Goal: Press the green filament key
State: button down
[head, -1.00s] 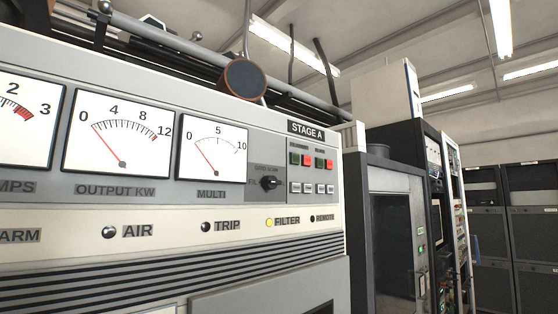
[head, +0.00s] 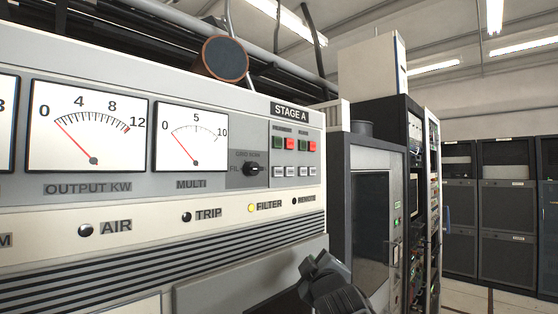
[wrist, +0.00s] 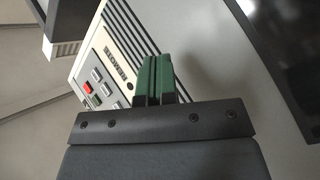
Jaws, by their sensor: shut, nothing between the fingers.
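The green filament key (head: 278,142) is the leftmost key of the upper row on the Stage A panel in the head view, with a red key (head: 289,144) beside it. A second green key (head: 303,145) sits further right. In the wrist view a green key (wrist: 96,99) shows beside a red key (wrist: 87,88); I cannot tell which pair it belongs to. My gripper (head: 312,262) is shut and empty, low in front of the cabinet, below and right of the keys. Its green fingers (wrist: 154,62) also show in the wrist view, apart from the keys.
A black selector knob (head: 254,169) sticks out left of the keys. White keys (head: 290,171) lie below the coloured ones. A round dark disc (head: 224,58) stands on the cabinet's top edge. A dark rack (head: 370,215) stands to the right. Space before the panel looks clear.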

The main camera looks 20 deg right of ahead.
aim_at(278, 142)
jog(key=s+r+n+t+y+p, duration=0.2)
jog(key=s+r+n+y, duration=0.1)
jog(key=r+n+y, duration=0.6)
jog(key=s+r+n+t+y+p, duration=0.2)
jog(key=r+n+y, duration=0.8)
jog(key=r+n, duration=0.8)
jog(key=shift+s+a+r+n+t, duration=0.3)
jog(key=shift+s+t, duration=0.35)
jog(key=shift+t, duration=0.15)
jog(key=shift+w+a+p, duration=0.55)
jog(key=shift+w+a, duration=0.05)
jog(key=shift+w, duration=0.75)
jog(key=shift+w+a+p, duration=0.55)
jog(key=shift+w+a, duration=0.05)
jog(key=shift+w, duration=0.75)
jog(key=shift+w+a+p, duration=0.55)
jog(key=shift+w+a, duration=0.05)
jog(key=shift+w, duration=0.75)
jog(key=shift+w+a, duration=0.1)
jog(key=shift+w, duration=0.05)
jog(key=shift+w+a+b, duration=0.1)
jog(key=shift+w+b, duration=0.15)
jog(key=shift+b, duration=0.05)
